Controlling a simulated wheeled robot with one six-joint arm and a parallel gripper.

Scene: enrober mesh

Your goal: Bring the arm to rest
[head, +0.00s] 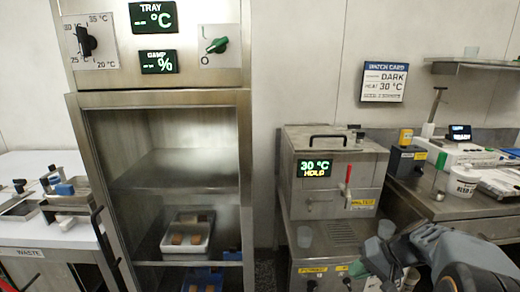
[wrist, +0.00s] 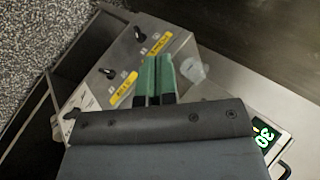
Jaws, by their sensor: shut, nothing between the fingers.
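My gripper (wrist: 154,79) has green fingers that lie side by side, shut and empty, in the wrist view. In the head view my gripper (head: 362,268) and grey arm come in from the lower right, in front of the right part of the melter's lower panel. The steel melter (head: 317,195) has a display reading 30 °C HOLD and a red-handled lever. In the wrist view its knobs and yellow labels (wrist: 123,88) show beyond the fingers. A clear cup (wrist: 195,70) is close to the right of the fingertips.
An open steel cabinet (head: 160,180) holds a tray of brown pieces (head: 188,256). A waste bench (head: 25,240) is at the left. The right counter (head: 440,208) carries a white tub (head: 461,181) and a scale.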

